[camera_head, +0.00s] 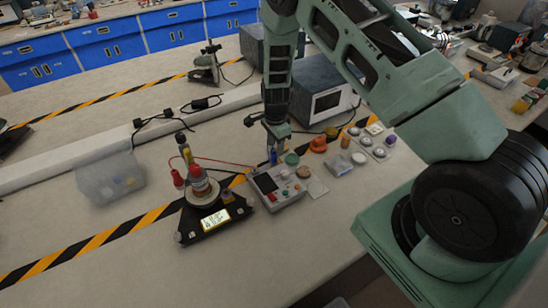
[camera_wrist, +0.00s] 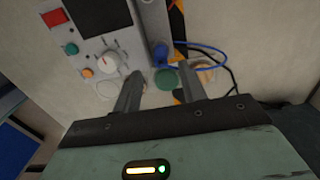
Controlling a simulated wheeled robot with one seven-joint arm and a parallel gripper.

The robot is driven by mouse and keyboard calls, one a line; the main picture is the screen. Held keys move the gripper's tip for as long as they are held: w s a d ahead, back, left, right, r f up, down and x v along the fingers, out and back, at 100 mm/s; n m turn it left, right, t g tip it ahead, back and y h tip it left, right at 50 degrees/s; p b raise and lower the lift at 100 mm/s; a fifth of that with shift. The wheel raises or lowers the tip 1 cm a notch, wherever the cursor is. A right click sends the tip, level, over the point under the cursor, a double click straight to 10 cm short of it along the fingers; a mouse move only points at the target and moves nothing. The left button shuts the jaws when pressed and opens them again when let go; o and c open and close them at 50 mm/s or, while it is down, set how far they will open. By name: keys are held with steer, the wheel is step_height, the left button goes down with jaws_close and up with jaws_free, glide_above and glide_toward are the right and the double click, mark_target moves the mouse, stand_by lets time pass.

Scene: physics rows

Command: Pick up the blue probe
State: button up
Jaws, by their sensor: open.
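The blue probe (camera_head: 273,157) stands at the back edge of a grey meter box (camera_head: 285,190), directly under my gripper in the head view. In the wrist view the blue probe (camera_wrist: 160,53) shows just beyond the fingertips, with a blue cable curving off to the right. My gripper (camera_head: 271,146) points down over the box. In the wrist view my gripper (camera_wrist: 158,80) has its two fingers apart with nothing held between them. The probe's lower end is hard to make out.
A green round piece (camera_wrist: 166,79) shows between the fingers. Left of the box stands a black triangular base (camera_head: 205,216) with a red-topped stack. A grey instrument (camera_head: 318,90) stands behind right. Bench front is clear.

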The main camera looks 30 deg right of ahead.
mark_target(274, 153)
steer(key=shift+a+f+p, duration=0.1)
steer(key=shift+f+p, duration=0.5)
steer(key=shift+p, duration=0.05)
steer(key=shift+w+a+f+p, duration=0.15)
steer(key=shift+f+p, duration=0.7)
steer(key=shift+f, duration=1.1)
jaws_close()
